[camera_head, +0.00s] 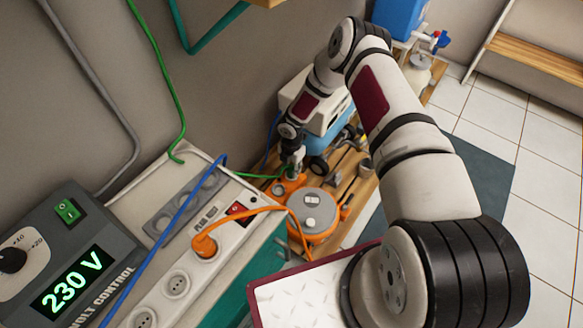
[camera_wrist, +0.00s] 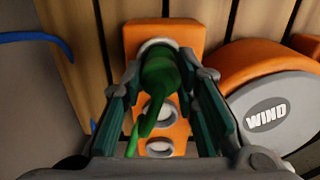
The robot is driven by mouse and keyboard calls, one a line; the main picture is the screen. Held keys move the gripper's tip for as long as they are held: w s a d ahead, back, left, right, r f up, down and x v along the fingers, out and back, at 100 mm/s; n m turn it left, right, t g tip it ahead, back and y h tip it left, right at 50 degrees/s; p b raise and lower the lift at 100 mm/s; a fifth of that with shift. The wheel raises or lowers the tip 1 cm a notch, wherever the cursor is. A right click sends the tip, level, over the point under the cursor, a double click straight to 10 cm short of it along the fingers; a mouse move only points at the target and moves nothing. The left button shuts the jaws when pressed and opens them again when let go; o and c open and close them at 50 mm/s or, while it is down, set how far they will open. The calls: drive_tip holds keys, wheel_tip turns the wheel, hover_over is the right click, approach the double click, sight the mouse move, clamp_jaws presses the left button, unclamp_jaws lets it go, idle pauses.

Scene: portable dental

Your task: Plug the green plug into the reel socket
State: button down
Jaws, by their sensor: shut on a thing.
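My gripper (camera_wrist: 163,85) is shut on the green plug (camera_wrist: 158,75), with one finger on each side of it. In the wrist view the plug covers the far socket of the orange socket block (camera_wrist: 185,35); a pale ring shows around its far end. I cannot tell whether the plug is seated or just above the socket. Two round sockets (camera_wrist: 158,112) nearer to me look empty. In the head view my gripper (camera_head: 293,165) is pointed down at the orange reel (camera_head: 325,235); the plug is barely visible there.
The reel's drum marked WIND (camera_wrist: 270,115) stands right of the block. The reel is on a slatted wooden pallet (camera_head: 350,185). A white power strip (camera_head: 215,235) with an orange plug (camera_head: 204,246) lies on the cabinet at left. A blue and white machine (camera_head: 325,105) stands behind.

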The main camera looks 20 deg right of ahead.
drive_tip(key=shift+f, duration=0.15)
drive_tip(key=c, duration=1.2)
unclamp_jaws()
wheel_tip(320, 180, up, 12)
drive_tip(key=shift+r, duration=0.1)
